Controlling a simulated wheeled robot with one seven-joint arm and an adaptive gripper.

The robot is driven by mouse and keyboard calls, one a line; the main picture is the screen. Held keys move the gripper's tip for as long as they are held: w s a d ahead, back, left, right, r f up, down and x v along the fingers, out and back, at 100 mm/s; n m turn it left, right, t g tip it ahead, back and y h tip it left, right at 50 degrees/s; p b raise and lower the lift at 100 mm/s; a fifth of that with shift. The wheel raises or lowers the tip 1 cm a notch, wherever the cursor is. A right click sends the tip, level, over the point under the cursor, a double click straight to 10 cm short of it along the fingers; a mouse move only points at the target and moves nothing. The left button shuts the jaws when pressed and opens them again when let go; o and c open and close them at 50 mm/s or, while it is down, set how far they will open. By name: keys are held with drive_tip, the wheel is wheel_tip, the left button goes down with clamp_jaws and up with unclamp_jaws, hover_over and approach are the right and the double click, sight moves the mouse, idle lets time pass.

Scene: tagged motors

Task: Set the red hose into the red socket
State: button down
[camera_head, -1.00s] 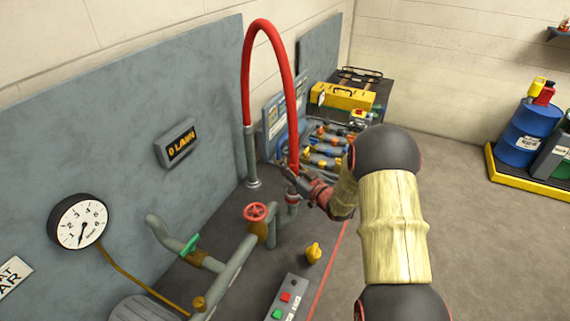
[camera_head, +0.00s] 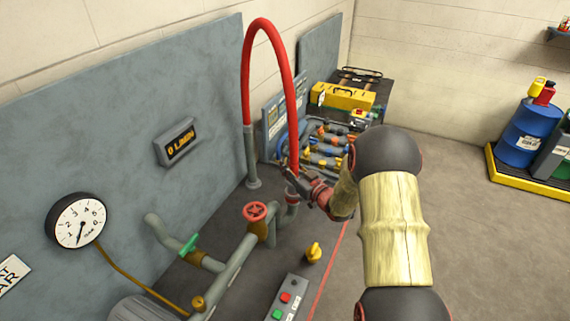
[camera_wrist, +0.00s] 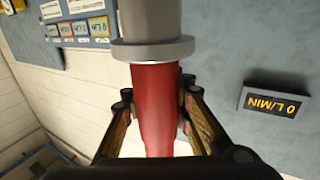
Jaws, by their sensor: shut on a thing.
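The red hose (camera_head: 284,66) rises from a grey standpipe (camera_head: 252,158) by the wall panel, arches over and comes down to my gripper (camera_head: 291,172). My gripper is shut on its lower end, which points down. The wrist view is upside down; there the hose (camera_wrist: 154,112) runs between both fingers of my gripper (camera_wrist: 155,95) into a wide grey collar (camera_wrist: 150,48). The red-banded socket (camera_head: 292,196) stands directly below my gripper in the head view. My fingers partly cover the joint, so I cannot tell whether the hose is seated.
A red valve wheel (camera_head: 255,211), a green-handled pipe (camera_head: 190,243) and a yellow knob (camera_head: 314,252) stand nearby. A button box (camera_head: 287,298) is in front.

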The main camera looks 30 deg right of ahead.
drive_tip(key=shift+f+b, duration=1.7)
drive_tip(key=shift+f, duration=0.4)
drive_tip(key=c, duration=1.5)
unclamp_jaws()
drive_tip(key=shift+c, duration=0.2)
drive_tip(key=shift+o, duration=0.6)
drive_tip(key=shift+f, duration=0.1)
drive_tip(key=s+d, duration=0.2)
drive_tip(key=s, duration=0.9)
drive_tip(key=shift+s+d, duration=0.15)
drive_tip(key=shift+s, duration=0.25)
drive_tip(key=shift+w, duration=0.1)
